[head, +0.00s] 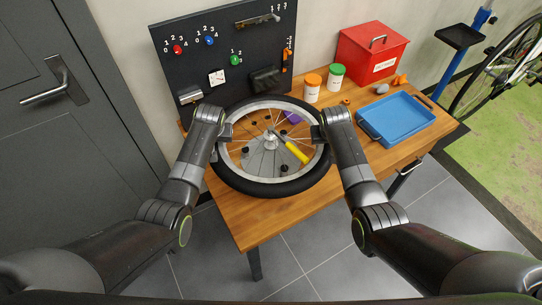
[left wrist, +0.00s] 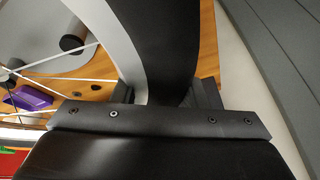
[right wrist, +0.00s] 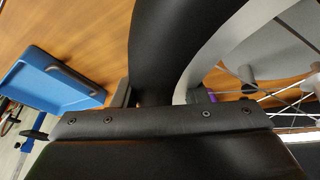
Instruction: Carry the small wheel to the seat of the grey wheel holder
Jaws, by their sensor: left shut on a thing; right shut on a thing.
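The small wheel (head: 264,188), with a black tyre, silver rim and thin spokes, is held level between my two grippers over the table. My left gripper (head: 223,132) is shut on the tyre and rim at the wheel's left side. My right gripper (head: 319,133) is shut on the opposite side. The tyre fills the middle of the left wrist view (left wrist: 170,45) and of the right wrist view (right wrist: 158,45). The grey wheel holder (head: 262,163) shows through the spokes, below the wheel; its grey plate (left wrist: 40,35) has short posts. I cannot tell whether wheel and holder touch.
A yellow-handled tool (head: 291,147) and a purple item (head: 293,117) show through the spokes. A blue tray (head: 400,118), a red box (head: 371,55) and two jars stand at right. A black tool board (head: 215,70) stands behind. The front right tabletop (head: 350,180) looks clear.

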